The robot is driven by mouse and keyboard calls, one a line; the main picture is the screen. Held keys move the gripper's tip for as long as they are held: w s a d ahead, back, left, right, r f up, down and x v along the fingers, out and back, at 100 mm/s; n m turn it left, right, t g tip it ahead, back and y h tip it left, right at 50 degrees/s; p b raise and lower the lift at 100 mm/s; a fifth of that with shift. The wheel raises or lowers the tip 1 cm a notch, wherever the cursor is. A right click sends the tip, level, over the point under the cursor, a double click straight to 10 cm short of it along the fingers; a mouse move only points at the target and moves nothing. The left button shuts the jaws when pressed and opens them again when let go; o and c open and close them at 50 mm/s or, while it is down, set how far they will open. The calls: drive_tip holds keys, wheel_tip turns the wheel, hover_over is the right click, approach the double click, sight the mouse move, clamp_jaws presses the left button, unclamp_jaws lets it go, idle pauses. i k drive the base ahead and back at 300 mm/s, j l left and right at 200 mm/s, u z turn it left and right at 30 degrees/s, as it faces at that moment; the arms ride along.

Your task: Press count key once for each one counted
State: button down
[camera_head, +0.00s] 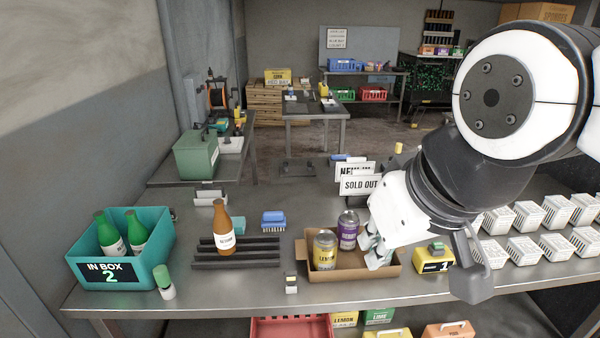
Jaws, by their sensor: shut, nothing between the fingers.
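A small yellow device (433,260) with a green top and a dark display sits on the table right of the cardboard tray; its digit is too small to read surely. My gripper (374,262) is shut and empty, over the right part of the cardboard tray (335,275), left of the yellow device and apart from it. A yellow lemon can (325,250) and a purple can (348,231) stand in the tray. A teal box (160,250) marked "IN BOX 2" holds two green bottles (108,236).
White slotted cartons (525,217) stand in rows at the right. A "SOLD OUT" sign (360,185) stands behind the cans. A green-capped bottle (164,283) is near the front edge, and a blue brush (273,222) lies behind the rack.

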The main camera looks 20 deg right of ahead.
sight(438, 245)
drive_tip(key=z, duration=0.4)
drive_tip(key=k+z, duration=0.1)
drive_tip(key=z, duration=0.7)
drive_tip(key=k+z, duration=0.15)
drive_tip(key=z, duration=0.25)
